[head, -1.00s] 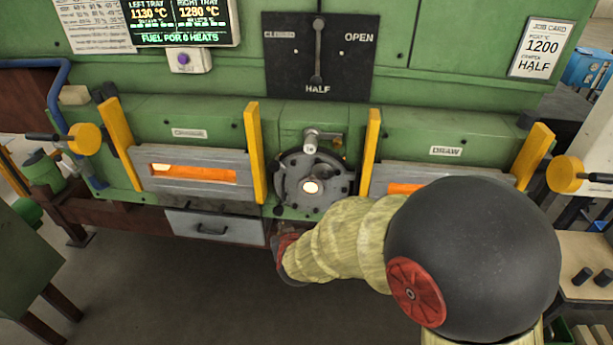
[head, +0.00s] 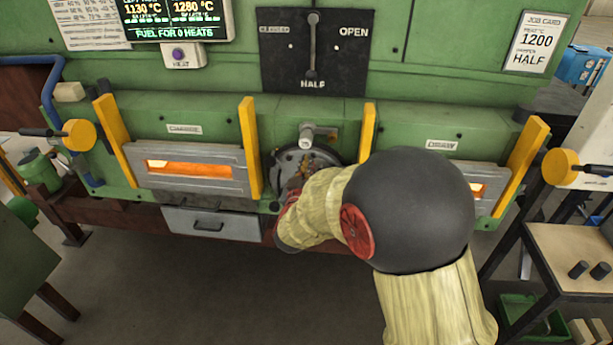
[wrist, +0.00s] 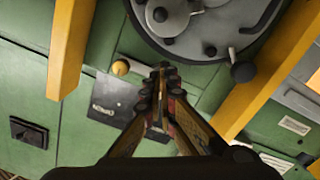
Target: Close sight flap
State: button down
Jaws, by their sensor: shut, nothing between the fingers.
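The sight port is a round dark grey metal fitting (head: 285,160) in the middle of the green furnace front. My arm covers its lower right part, so its glowing hole and the flap's position cannot be seen. In the wrist view the round plate (wrist: 175,45) fills the top, with bolts and small levers. A black ball knob (wrist: 243,71) sticks out at its lower edge. My gripper (wrist: 160,68) is shut and empty, below the plate in the picture and left of the black knob, apparently apart from it. In the head view my gripper (head: 299,177) is in front of the port.
Yellow upright bars (head: 250,150) flank the port, close to my arm. The left furnace door (head: 190,183) has a glowing slot. A grey drawer (head: 190,222) sits below. A damper lever (head: 312,45) points to HALF. A small table (head: 575,250) stands at right.

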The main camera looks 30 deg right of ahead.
aim_at(316, 167)
jog(key=d+f, duration=0.1)
jog(key=w+d+f+b, duration=0.1)
jog(key=w+d+f, duration=0.1)
jog(key=shift+d+f, duration=0.3)
jog(key=shift+f+b, duration=0.15)
jog(key=shift+b, duration=0.35)
